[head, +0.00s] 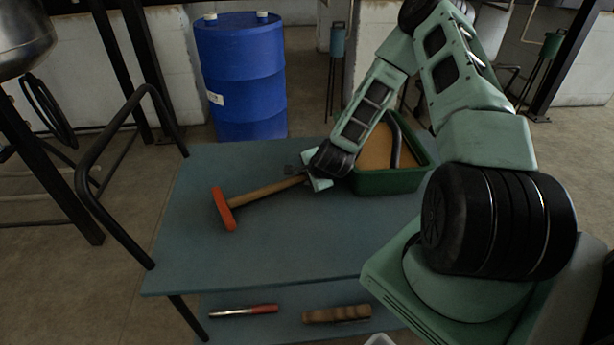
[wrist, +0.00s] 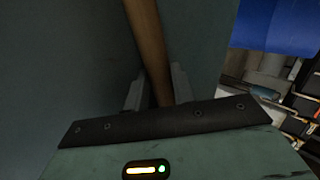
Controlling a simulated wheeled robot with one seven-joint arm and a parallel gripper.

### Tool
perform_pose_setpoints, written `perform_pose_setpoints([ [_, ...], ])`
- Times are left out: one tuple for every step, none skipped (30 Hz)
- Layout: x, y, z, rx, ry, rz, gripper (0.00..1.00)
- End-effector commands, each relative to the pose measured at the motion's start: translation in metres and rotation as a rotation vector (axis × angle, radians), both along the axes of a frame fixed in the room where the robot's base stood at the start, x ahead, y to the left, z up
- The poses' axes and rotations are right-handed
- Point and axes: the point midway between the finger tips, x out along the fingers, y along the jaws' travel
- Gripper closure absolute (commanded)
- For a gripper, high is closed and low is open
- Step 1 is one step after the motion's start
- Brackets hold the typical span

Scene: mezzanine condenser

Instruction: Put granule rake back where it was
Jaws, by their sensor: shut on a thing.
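The granule rake, with an orange head (head: 224,208) and a wooden handle (head: 267,191), extends left from my gripper over the blue-grey cart top. My gripper (head: 308,180) is shut on the far end of the handle, beside the green tub. In the wrist view the handle (wrist: 148,45) runs up between the two fingers of my gripper (wrist: 157,88); the head is out of that view. I cannot tell whether the rake touches the cart top or is just above it. The green tub (head: 388,182) holds tan granules (head: 376,150) and a dark curved item, partly hidden by my arm.
The cart top (head: 270,250) is clear in front and at left. A black handle rail (head: 115,125) rises at its left end. The lower shelf holds a red-and-silver tool (head: 243,311) and a wooden-bodied item (head: 337,314). A blue drum (head: 242,80) stands behind the cart.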

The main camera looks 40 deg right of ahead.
Motion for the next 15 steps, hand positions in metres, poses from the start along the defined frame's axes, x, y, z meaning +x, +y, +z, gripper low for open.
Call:
perform_pose_setpoints([
  [0.0002, 0.0002, 0.0003, 0.001, 0.000, -0.001, 1.00],
  [0.0002, 0.0002, -0.0003, 0.001, 0.000, 0.000, 1.00],
  [0.0000, 0.0002, -0.0017, 0.001, 0.000, -0.001, 1.00],
  [0.0001, 0.0002, -0.0028, 0.001, 0.000, -0.001, 1.00],
  [0.0001, 0.0001, -0.0038, 0.001, 0.000, -0.001, 1.00],
  [-0.0002, 0.0000, -0.0028, 0.001, 0.001, -0.001, 0.66],
  [-0.0001, 0.0000, -0.0026, 0.001, 0.001, -0.001, 0.66],
  [-0.0002, -0.0001, -0.0026, 0.001, 0.001, -0.001, 0.66],
  [-0.0001, 0.0000, -0.0026, 0.001, 0.001, -0.001, 0.66],
  [-0.0001, 0.0000, -0.0026, 0.001, 0.001, -0.001, 0.66],
  [-0.0002, 0.0000, -0.0025, 0.001, 0.001, -0.001, 0.66],
  [-0.0002, 0.0000, -0.0025, 0.001, 0.001, -0.001, 0.66],
  [-0.0001, 0.0000, -0.0025, 0.001, 0.001, -0.001, 0.66],
  [-0.0002, 0.0000, -0.0023, 0.001, 0.001, -0.001, 0.66],
  [-0.0002, 0.0000, -0.0011, 0.001, 0.001, -0.001, 0.66],
])
